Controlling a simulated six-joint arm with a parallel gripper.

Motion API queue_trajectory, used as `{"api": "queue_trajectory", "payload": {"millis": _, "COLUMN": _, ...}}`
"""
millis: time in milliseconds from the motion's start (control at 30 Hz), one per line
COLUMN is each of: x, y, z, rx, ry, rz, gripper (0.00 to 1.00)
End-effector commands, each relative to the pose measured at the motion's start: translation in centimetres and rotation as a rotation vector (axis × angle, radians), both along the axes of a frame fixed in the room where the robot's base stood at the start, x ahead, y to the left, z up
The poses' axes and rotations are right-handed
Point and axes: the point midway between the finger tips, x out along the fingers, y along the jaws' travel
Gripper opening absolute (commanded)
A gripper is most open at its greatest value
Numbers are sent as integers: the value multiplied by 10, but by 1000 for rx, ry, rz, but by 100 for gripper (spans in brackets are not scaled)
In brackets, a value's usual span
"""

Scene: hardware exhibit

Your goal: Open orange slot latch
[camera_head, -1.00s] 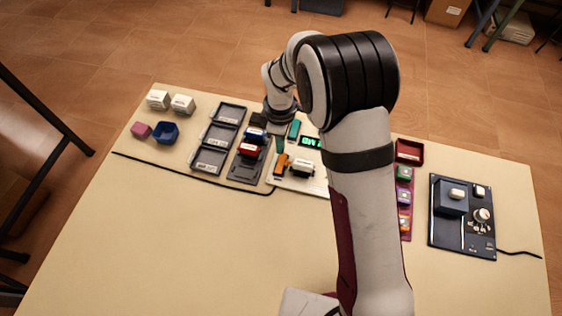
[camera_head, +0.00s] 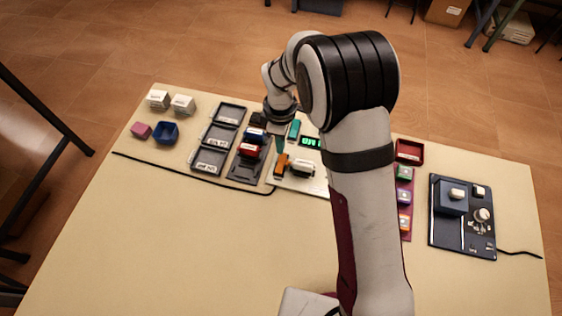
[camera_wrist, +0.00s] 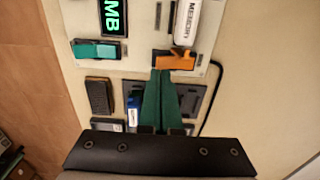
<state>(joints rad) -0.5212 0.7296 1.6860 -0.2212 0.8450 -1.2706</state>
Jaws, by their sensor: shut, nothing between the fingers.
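The orange slot latch (camera_head: 281,166) lies on the pale panel beside a white cartridge (camera_head: 303,169). In the wrist view the orange latch (camera_wrist: 176,63) sits across the end of the white cartridge (camera_wrist: 187,20), labelled MEMORY. My gripper (camera_wrist: 162,72) has tapered green fingers that are shut and empty. Their tips appear right at the near edge of the latch's left part; whether they touch it I cannot tell. In the head view my gripper (camera_head: 280,149) is just beyond the latch.
A teal latch (camera_wrist: 97,50) and a lit green display (camera_wrist: 113,17) are on the same panel. A dark rack (camera_head: 240,172) with blue and red modules stands left of it. A black cable runs along the panel's edge. The near table (camera_head: 180,250) is clear.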

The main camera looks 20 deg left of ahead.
Motion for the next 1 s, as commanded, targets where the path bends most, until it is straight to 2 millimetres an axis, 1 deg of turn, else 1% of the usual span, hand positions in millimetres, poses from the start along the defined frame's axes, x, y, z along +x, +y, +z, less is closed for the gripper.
{"api": "queue_trajectory", "payload": {"millis": 367, "x": 0, "y": 0, "z": 0, "rx": 0, "ry": 0, "rz": 0, "gripper": 0}}
{"api": "queue_trajectory", "payload": {"millis": 1000, "x": 0, "y": 0, "z": -13, "rx": 0, "ry": 0, "rz": 0, "gripper": 0}}
